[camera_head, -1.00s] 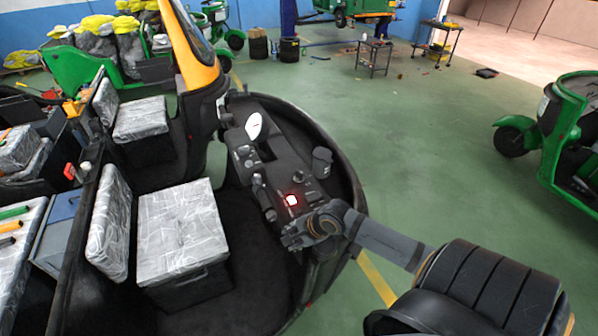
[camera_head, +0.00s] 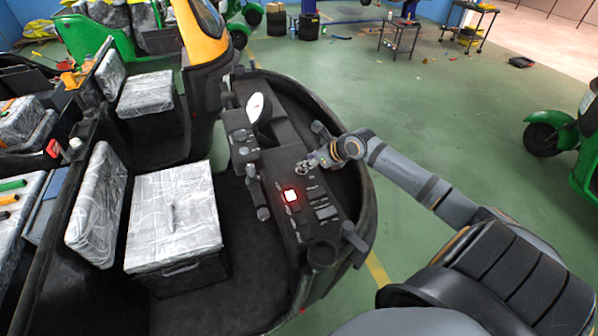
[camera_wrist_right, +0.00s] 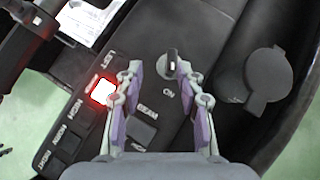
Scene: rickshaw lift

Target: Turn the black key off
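The black key (camera_wrist_right: 173,56) stands upright in the dashboard, in the upper middle of the right wrist view. In the head view the right gripper (camera_head: 307,169) is low over the dashboard (camera_head: 283,166) of the rickshaw, and the key cannot be made out there. My left gripper is not in view.
A lit red switch (camera_wrist_right: 103,90) is left of the gripper in the wrist view, near a beam switch (camera_wrist_right: 141,131). A round black cap (camera_wrist_right: 268,76) lies to the right. A wrapped seat (camera_head: 172,228) is behind the dashboard. Green floor (camera_head: 440,135) lies beyond the rickshaw.

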